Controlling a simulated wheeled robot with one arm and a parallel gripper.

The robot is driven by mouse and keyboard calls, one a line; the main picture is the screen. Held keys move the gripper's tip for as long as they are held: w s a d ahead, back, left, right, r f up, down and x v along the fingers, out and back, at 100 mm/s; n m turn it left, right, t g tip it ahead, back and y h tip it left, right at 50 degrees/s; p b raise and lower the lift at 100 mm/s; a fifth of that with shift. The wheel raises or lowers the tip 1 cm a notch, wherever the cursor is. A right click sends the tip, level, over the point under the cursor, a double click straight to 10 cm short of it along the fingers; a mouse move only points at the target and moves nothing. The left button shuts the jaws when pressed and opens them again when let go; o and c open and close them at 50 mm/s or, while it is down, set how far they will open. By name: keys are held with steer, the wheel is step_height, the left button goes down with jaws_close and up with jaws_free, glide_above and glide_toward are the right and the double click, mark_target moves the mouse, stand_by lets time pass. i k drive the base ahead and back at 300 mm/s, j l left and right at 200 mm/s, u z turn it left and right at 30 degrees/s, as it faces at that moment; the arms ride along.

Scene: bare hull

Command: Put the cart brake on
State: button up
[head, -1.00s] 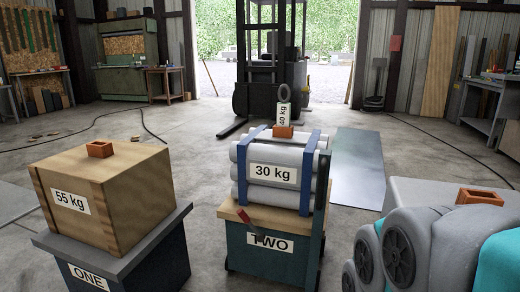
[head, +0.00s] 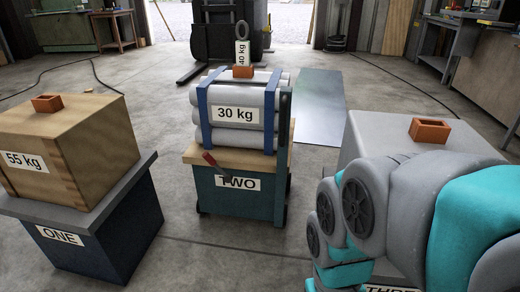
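The cart (head: 238,203) is a teal box on small dark wheels, with a pale wooden top and a TWO label on its front. A red lever (head: 209,158) sticks out at the front left of its top, slanting down to the right towards the label. A dark upright post stands at the cart's right side. Grey pipes (head: 262,140) strapped in blue and labelled 30 kg lie on the cart. My arm's grey and teal links fill the lower right, well apart from the cart. My gripper is not in view.
Stand ONE (head: 110,245) at left bears a wooden 55 kg crate (head: 75,142). A grey block (head: 375,135) with an orange holder (head: 430,130) stands at right, partly behind my arm. A metal sheet (head: 305,105) lies behind the cart. Floor between the stands is clear.

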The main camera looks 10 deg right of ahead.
mark_target(229, 178)
steer(key=i+j, duration=0.9)
